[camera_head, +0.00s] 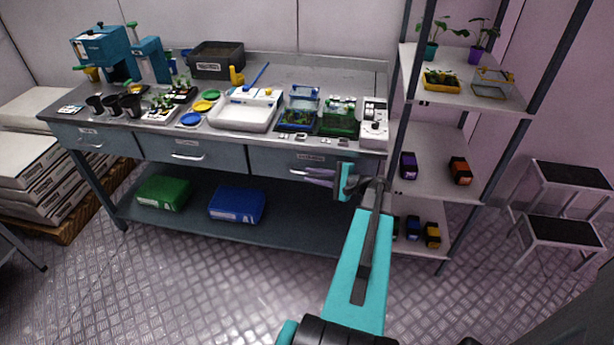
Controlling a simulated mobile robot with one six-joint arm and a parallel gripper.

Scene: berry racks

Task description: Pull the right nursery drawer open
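The right drawer (270,159) is a grey-blue front under the right part of the workbench top, with a small label. It looks closed, its front in line with the other drawers. Its pale bar handle (297,171) shows partly, just left of my fingertips. My gripper (309,176) has purple fingers that point left at the handle, with a small gap between them. They look open and empty. Whether they touch the handle or sit in front of it I cannot tell. My gripper and wrist cover the drawer's right end.
The middle drawer (180,153) and left drawer (90,140) look closed. A blue bin (237,205) and green bin (163,193) sit on the lower shelf (285,231). A rack (437,167) with plants and small boxes stands close right of my wrist. The floor in front is clear.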

